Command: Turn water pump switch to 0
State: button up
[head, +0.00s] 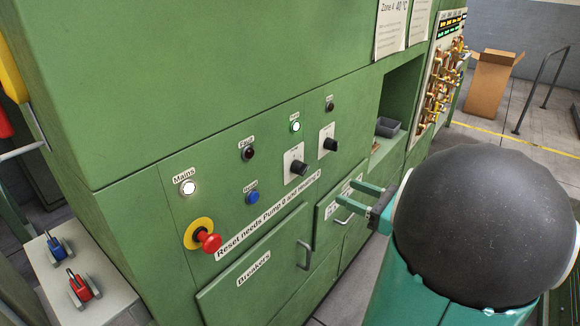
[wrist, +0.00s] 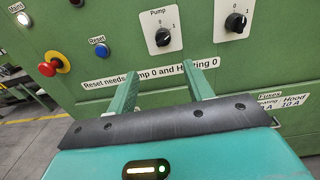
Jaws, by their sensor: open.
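The pump switch is a black knob on a white plate marked 0 and 1, on the green panel; it shows in the head view (head: 298,168) and at the top of the wrist view (wrist: 163,38), labelled "Pump". My gripper (head: 345,191) is open and empty, in front of the panel, lower and to the right of the pump switch in the head view. In the wrist view, its two green fingers (wrist: 161,71) are apart and point at the panel below the pump switch, not touching the knob.
A similar heating switch (head: 330,144) sits right of the pump switch. A blue Reset button (head: 253,197), a red emergency stop (head: 208,242) and a white Mains lamp (head: 188,188) are to the left. The Breakers door handle (head: 303,252) sticks out below.

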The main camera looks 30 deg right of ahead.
aim_at(300, 169)
jog(key=x, duration=1.3)
jog(key=shift+w+d, duration=0.2)
jog(key=shift+w, duration=0.15)
jog(key=shift+r, duration=0.15)
jog(key=c, duration=1)
